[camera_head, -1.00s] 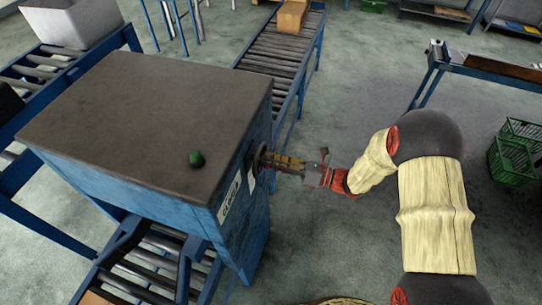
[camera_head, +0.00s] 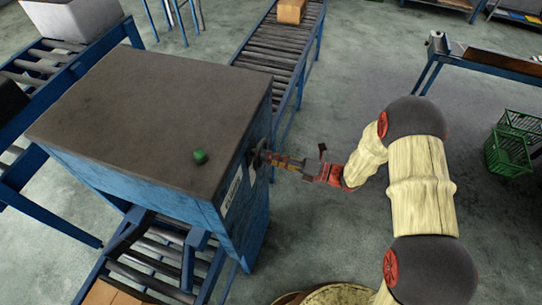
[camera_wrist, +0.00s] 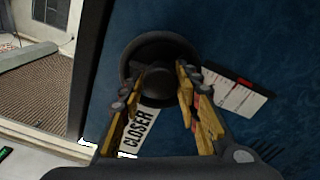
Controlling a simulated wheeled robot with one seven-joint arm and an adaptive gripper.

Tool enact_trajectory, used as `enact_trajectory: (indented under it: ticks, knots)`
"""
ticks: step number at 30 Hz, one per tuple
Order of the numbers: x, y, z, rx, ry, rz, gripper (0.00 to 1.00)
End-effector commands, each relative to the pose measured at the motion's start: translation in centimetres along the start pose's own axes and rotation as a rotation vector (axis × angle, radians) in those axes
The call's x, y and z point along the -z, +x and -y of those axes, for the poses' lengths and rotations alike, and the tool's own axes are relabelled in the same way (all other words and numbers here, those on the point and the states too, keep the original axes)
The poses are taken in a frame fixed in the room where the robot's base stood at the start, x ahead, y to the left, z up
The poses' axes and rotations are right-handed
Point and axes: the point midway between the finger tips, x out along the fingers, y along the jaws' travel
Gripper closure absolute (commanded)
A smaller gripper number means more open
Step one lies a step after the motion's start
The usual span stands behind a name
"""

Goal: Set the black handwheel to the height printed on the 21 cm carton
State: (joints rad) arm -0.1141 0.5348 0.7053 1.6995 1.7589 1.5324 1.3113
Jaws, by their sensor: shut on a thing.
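The black handwheel (camera_wrist: 157,52) is on the blue side face of a cabinet-like machine (camera_head: 240,205). In the wrist view my gripper (camera_wrist: 160,85) has its yellow-and-black fingers on either side of the wheel's dark hub, shut on it. In the head view the handwheel (camera_head: 258,155) shows at the machine's right side, with my gripper (camera_head: 275,160) against it. A brown carton (camera_head: 291,11) stands on the far conveyor; no print is legible.
A green knob (camera_head: 200,157) sits on the machine's dark top. Roller conveyors run behind (camera_head: 280,50) and below the machine (camera_head: 160,255). Green crates (camera_head: 508,155) stand at the right.

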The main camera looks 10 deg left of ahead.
Motion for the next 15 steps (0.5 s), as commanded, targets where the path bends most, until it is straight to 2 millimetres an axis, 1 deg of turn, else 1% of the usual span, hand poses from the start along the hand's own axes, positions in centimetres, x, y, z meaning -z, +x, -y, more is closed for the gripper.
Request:
enact_trajectory:
  ticks: [9, 10, 15]
  knots:
    - [-0.14, -0.02, 0.02, 0.001, -0.001, 0.003, 0.93]
    - [-0.13, -0.02, 0.02, 0.001, -0.001, 0.003, 0.66]
    - [-0.09, -0.01, 0.01, 0.001, -0.001, 0.002, 0.56]
